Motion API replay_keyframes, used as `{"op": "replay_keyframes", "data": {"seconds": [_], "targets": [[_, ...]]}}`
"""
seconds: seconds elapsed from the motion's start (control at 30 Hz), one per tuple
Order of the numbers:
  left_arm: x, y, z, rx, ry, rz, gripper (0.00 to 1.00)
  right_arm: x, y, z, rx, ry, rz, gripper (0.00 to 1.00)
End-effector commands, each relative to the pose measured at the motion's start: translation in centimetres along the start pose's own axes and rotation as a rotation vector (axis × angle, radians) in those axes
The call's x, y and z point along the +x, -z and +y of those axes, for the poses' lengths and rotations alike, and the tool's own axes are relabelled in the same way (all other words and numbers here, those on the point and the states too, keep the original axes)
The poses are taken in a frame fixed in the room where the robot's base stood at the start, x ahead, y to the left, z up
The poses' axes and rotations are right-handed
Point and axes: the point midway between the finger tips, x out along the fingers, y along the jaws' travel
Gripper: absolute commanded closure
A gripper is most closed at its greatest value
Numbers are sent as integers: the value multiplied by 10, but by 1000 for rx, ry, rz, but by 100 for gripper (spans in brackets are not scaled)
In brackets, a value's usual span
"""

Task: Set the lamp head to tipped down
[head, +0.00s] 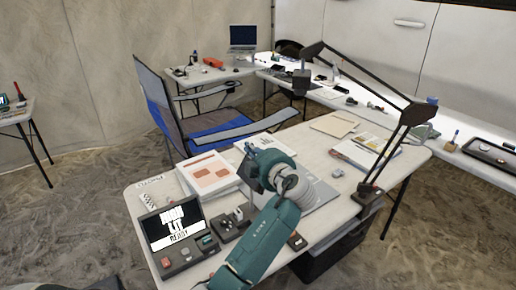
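A black jointed desk lamp stands at the right side of the near table, its base (368,190) by the table edge. Its arm (420,113) rises to an elbow and reaches back left. The dark lamp head (301,80) hangs at the far end of the arm, seemingly pointing downward; its exact tilt is hard to tell. My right gripper is out of view.
The near table (325,225) holds a console with a lit screen (173,224), a white box with papers (208,172), a laptop-like grey panel (318,192) and a notebook (334,125). A blue folding chair (205,125) stands behind. Cluttered tables line the back.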

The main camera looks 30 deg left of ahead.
Motion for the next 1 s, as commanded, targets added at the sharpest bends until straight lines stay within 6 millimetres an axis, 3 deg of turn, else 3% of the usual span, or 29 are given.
{"op": "replay_keyframes", "data": {"seconds": [0.03, 0.1, 0.3, 0.77, 1.0], "targets": [[10, 4, 2, 2, 2, 3, 100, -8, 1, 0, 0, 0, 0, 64], [11, -12, 2, 5, 2, -3, 100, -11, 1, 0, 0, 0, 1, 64], [16, -32, 1, 1, 0, -1, 100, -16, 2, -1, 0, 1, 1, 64], [17, -40, 0, -1, 0, -1, 100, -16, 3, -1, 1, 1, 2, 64], [20, -52, -3, -6, -1, -2, 100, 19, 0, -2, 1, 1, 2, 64]]}}
